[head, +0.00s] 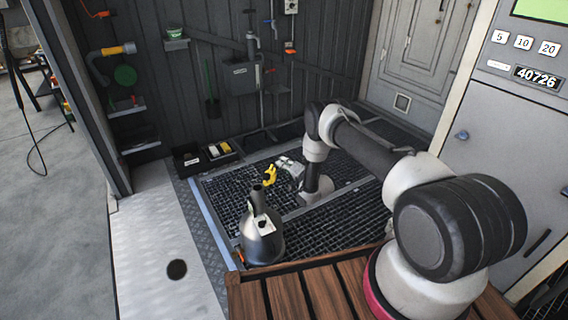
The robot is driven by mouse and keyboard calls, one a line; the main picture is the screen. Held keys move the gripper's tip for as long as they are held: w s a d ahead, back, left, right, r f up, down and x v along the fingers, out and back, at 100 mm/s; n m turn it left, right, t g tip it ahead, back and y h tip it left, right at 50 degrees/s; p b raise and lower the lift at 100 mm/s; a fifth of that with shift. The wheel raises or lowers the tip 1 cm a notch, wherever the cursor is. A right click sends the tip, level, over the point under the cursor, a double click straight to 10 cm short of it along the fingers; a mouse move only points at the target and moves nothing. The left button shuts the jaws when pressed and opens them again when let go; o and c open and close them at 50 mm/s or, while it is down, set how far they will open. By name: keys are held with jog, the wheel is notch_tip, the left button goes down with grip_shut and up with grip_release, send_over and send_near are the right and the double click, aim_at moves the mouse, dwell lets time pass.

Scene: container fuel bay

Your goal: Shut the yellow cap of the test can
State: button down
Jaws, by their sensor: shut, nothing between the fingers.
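The test can (264,241) is a dark grey, cone-shaped metal can with a narrow neck and a pale label. It stands upright on the floor grating, just beyond the wooden slats. A small yellow piece (269,175), which looks like the cap, shows above and to the right of the neck top. How it joins the neck is too small to tell. My gripper (280,165) is shut and empty, right beside the yellow piece on its right. I cannot tell whether they touch. The fingertips are small and partly lost against the grating.
Wooden slats (312,292) lie in front of the can. A black bin (190,160) with yellow and white items sits at the back left of the grating. A grey dispenser cabinet (505,150) stands at right.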

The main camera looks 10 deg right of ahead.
jog(key=shift+s+a+r+n, duration=0.1)
jog(key=shift+a+r+n, duration=0.15)
jog(key=shift+a+n, duration=0.05)
jog(key=shift+a, duration=0.1)
jog(key=s+a+r+n+h, duration=0.2)
jog(key=s+a+n+h, duration=0.1)
jog(key=a+n, duration=0.75)
jog(key=s+a+f+n+h, duration=0.2)
jog(key=a+f+n, duration=0.4)
jog(key=a+f, duration=0.4)
jog(key=shift+s+f+t, duration=0.4)
jog(key=shift+f, duration=0.05)
dwell(0.4)
dwell(0.6)
